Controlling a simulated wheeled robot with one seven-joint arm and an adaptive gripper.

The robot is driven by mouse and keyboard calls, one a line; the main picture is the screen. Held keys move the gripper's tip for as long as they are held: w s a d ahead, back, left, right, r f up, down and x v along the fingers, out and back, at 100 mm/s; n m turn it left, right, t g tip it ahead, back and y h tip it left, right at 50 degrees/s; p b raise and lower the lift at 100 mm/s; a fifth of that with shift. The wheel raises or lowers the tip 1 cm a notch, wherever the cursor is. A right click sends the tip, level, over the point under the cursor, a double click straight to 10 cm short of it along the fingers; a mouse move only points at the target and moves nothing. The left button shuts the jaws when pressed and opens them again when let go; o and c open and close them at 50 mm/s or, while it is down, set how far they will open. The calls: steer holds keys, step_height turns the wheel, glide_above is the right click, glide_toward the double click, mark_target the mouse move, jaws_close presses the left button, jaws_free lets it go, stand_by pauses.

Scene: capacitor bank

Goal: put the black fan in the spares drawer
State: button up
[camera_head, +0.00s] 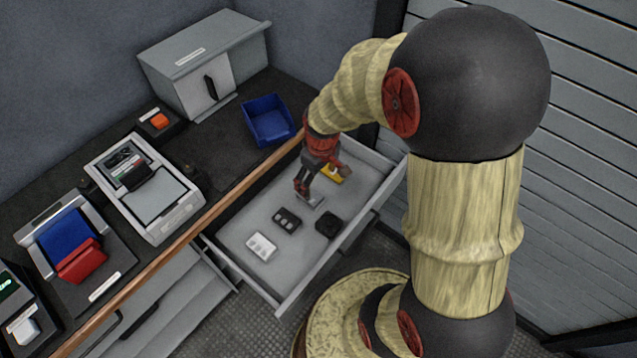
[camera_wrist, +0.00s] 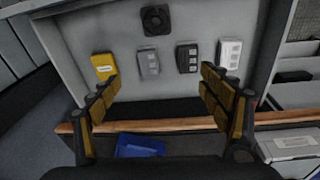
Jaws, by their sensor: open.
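The black fan (camera_head: 327,225) lies flat on the floor of the open drawer (camera_head: 237,232), near its front side. It also shows in the wrist view (camera_wrist: 155,20) at the top, beyond the row of modules. I cannot read a label that names this drawer. My gripper (camera_wrist: 160,78) is open and empty above the drawer's back part. It is apart from the fan, and its fingers spread on either side of the grey and black modules in the wrist view.
A yellow module (camera_wrist: 103,66), grey module (camera_wrist: 148,63), black module (camera_wrist: 187,57) and white module (camera_wrist: 230,54) lie in the drawer. A blue bin (camera_head: 268,121) stands on the counter behind it. A grey cabinet (camera_head: 203,65) and several devices occupy the counter.

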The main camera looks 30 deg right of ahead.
steer(key=s+a+r+m+t, duration=0.1)
steer(key=s+a+r, duration=0.2)
steer(key=r, duration=0.5)
steer(key=s+a+r+m+t, duration=0.1)
steer(key=s+a+r, duration=0.2)
steer(key=s+r, duration=0.3)
steer(key=s+a+r+m+t, duration=0.1)
steer(key=s+r, duration=0.4)
steer(key=r, duration=0.5)
steer(key=shift+s+a+t, duration=0.2)
steer(key=shift+a+t, duration=0.3)
steer(key=shift+a, duration=0.45)
steer(key=shift+c, duration=0.3)
